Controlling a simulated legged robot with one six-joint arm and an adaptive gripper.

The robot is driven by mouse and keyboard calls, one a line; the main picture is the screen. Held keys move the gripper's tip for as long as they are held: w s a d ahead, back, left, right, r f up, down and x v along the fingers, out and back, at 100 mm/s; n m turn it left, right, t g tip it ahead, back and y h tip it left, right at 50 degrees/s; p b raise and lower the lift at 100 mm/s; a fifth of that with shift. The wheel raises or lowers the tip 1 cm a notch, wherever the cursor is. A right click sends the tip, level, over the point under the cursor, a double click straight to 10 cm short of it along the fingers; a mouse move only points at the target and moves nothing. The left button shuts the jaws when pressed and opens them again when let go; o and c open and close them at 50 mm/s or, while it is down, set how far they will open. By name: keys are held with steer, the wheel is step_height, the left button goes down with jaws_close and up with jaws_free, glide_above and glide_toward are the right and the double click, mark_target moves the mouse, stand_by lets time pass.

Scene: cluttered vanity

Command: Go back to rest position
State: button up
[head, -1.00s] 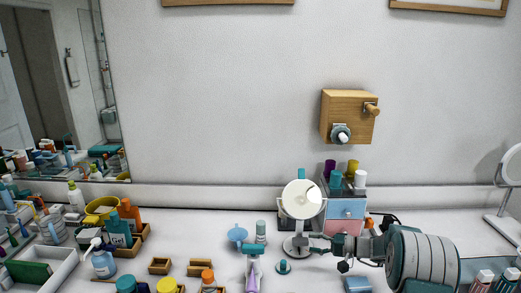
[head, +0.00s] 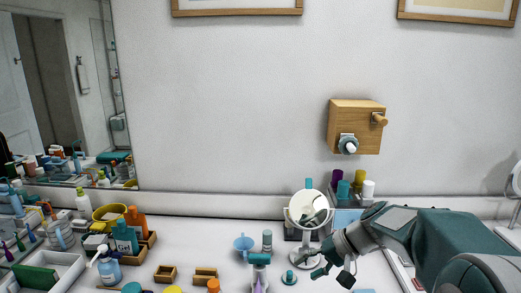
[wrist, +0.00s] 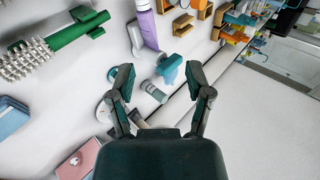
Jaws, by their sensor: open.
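My gripper (head: 322,272) is open and empty in the head view, low beside the round mirror (head: 306,210) on its stand. In the wrist view the two fingers of my gripper (wrist: 158,76) are spread apart with nothing between them. Beyond the fingertips there is a light blue item (wrist: 170,69), and a small grey bottle (wrist: 153,91) shows between the fingers. My arm covers most of the drawer box in the head view.
A wooden wall box (head: 355,125) with a peg hangs above. Bottles and small wooden trays (head: 205,274) crowd the left of the white counter. A purple bottle (wrist: 147,30) and a green-handled brush (wrist: 75,33) lie near in the wrist view.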

steer(key=s+d+r+t+h, duration=0.1)
steer(key=s+h, duration=0.3)
steer(key=s, duration=0.7)
steer(key=s+d+r+n+t+h, duration=0.1)
steer(key=s+d+r+t+h, duration=0.1)
steer(key=s, duration=0.9)
steer(key=d+t+h, duration=0.1)
steer(key=h, duration=0.1)
steer(key=shift+d+n+h, duration=0.15)
steer(key=shift+n+h, duration=0.15)
steer(key=shift+h, duration=0.1)
